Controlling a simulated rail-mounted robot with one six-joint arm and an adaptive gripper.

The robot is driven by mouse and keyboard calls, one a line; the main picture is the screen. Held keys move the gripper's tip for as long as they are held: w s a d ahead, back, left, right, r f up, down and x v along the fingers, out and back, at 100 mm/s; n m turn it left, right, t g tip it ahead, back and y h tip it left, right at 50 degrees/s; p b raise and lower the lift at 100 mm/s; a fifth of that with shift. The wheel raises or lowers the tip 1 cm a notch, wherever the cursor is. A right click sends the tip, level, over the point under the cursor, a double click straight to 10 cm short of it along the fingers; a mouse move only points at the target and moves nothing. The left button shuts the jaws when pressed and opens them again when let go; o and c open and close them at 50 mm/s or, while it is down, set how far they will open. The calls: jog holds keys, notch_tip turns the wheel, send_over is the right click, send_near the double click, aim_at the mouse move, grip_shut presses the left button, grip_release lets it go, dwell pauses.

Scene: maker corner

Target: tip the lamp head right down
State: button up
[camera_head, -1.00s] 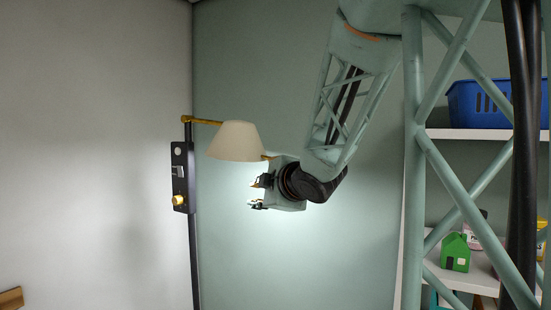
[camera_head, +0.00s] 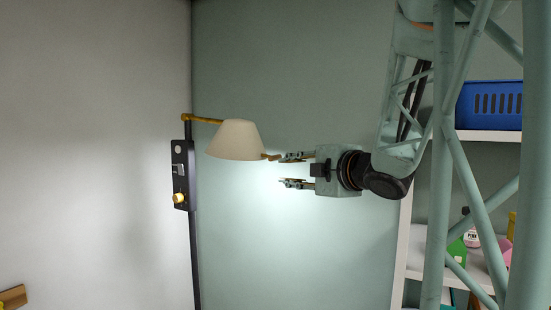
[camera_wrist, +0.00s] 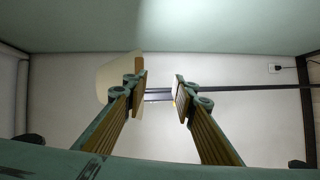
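The lamp has a cream cone-shaped shade (camera_head: 236,140), wide end down and slightly tilted, on a short brass arm (camera_head: 202,120) at the top of a dark post (camera_head: 194,250). A small brown handle (camera_head: 271,157) sticks out at the shade's lower right rim. My gripper (camera_head: 283,170) is open, just right of the shade, pointing left. Its upper finger is close to the handle's end; I cannot tell if they touch. In the wrist view, the shade (camera_wrist: 106,84) shows partly behind the left finger, and the space between the fingers of my gripper (camera_wrist: 161,88) holds nothing.
A black control panel (camera_head: 182,175) with a yellow knob (camera_head: 178,198) is on the post. White shelves (camera_head: 485,136) stand at the right, with a blue basket (camera_head: 490,105) on top and small items below. Free space lies below the shade.

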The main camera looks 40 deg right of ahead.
aim_at(277, 157)
jog(key=s+r+n+t+y, duration=0.1)
jog(key=s+r+n, duration=0.1)
jog(key=s+r, duration=0.2)
jog(key=shift+s+d+n, duration=0.25)
jog(key=shift+s+n, duration=0.05)
jog(key=shift+s, duration=0.95)
jog(key=shift+w, duration=0.15)
jog(key=shift+w+d+f+p, duration=0.15)
jog(key=shift+w, duration=2.1)
jog(key=shift+w+d+f+p, duration=0.15)
jog(key=shift+w+d+p, duration=0.05)
jog(key=shift+w, duration=2)
jog(key=shift+w+d+f+p, duration=0.15)
jog(key=shift+w, duration=2.1)
jog(key=shift+c, duration=0.2)
grip_shut()
